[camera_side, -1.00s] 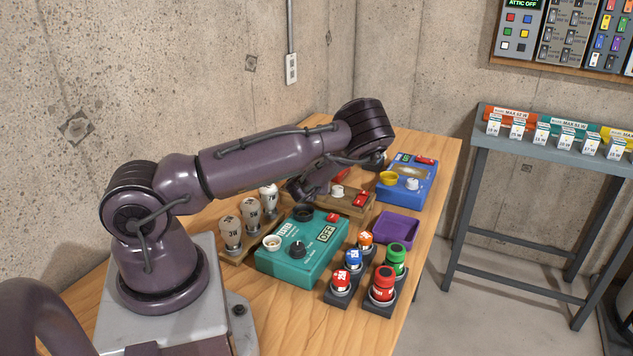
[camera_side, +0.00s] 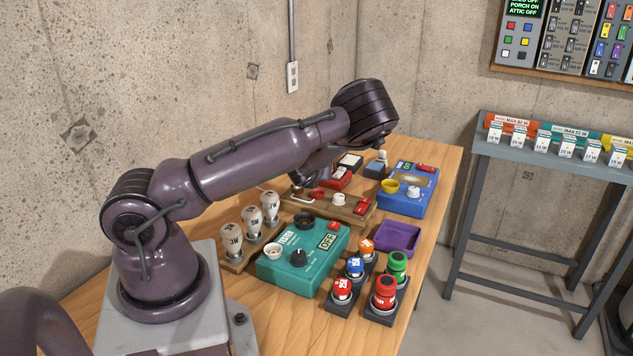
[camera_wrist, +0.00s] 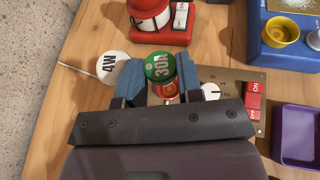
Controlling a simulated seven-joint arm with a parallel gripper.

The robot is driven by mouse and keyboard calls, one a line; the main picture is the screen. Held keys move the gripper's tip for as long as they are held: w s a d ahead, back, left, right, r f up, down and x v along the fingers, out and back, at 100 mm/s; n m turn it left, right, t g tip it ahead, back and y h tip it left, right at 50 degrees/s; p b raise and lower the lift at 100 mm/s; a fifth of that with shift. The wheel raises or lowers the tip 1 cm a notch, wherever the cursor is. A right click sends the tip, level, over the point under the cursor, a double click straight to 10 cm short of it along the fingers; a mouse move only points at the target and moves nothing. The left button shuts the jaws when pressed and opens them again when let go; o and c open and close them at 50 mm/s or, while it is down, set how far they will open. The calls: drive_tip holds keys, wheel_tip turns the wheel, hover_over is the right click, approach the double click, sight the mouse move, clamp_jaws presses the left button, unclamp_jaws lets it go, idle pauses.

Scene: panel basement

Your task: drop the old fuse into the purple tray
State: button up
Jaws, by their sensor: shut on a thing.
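My gripper (camera_wrist: 160,76) is shut on a round fuse (camera_wrist: 160,66) with a green face marked 30A, between its two blue fingertips in the wrist view. Whether the fuse is clear of the wooden board (camera_wrist: 236,76) below cannot be told. In the side view my forearm hides most of the gripper, and the fuse cannot be made out. The purple tray (camera_side: 411,239) sits near the table's right edge, beyond the teal tester; it also shows at the right edge of the wrist view (camera_wrist: 296,107). Its visible floor looks empty.
The wooden board (camera_side: 352,214) carries a red switch and a white knob. Around the tray stand the blue device (camera_side: 408,204), the teal tester (camera_side: 270,271) and several coloured fuses in dark holders (camera_side: 380,312). A white disc marked 4W (camera_wrist: 112,67) lies left of my gripper.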

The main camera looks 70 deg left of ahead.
wheel_tip(320, 180, up, 4)
drive_tip(key=shift+r, duration=0.1)
idle(0.4)
drive_tip(key=w+f+m+t+h, duration=0.1)
drive_tip(key=w, duration=0.1)
drive_tip(key=w+d+f+m+t+h, duration=0.1)
drive_tip(key=w+m, duration=0.1)
drive_tip(key=w+f+m+t+h, duration=0.1)
drive_tip(key=w+f+t, duration=0.1)
drive_tip(key=shift+w+d+m+h, duration=0.1)
drive_tip(key=shift+d+m+h, duration=0.2)
drive_tip(key=shift+d+h, duration=0.1)
drive_tip(key=w+d+f+m+h, duration=0.1)
drive_tip(key=w+d+f+m+t+h, duration=0.1)
drive_tip(key=w+d+m+h, duration=0.1)
drive_tip(key=w+d+m+t+h, duration=0.1)
drive_tip(key=w+d+m+h, duration=0.1)
drive_tip(key=shift+d+f, duration=0.2)
drive_tip(key=shift+f, duration=0.2)
drive_tip(key=w+d+m+g+h, duration=0.1)
drive_tip(key=w+d+m+h, duration=0.1)
drive_tip(key=d+m+h, duration=0.75)
drive_tip(key=shift+n, duration=0.55)
drive_tip(key=shift+d+f, duration=0.35)
drive_tip(key=shift+f, duration=0.75)
drive_tip(key=shift+d+f, duration=0.4)
drive_tip(key=shift+f, duration=0.65)
drive_tip(key=shift+d+f, duration=0.35)
drive_tip(key=shift+f, duration=0.75)
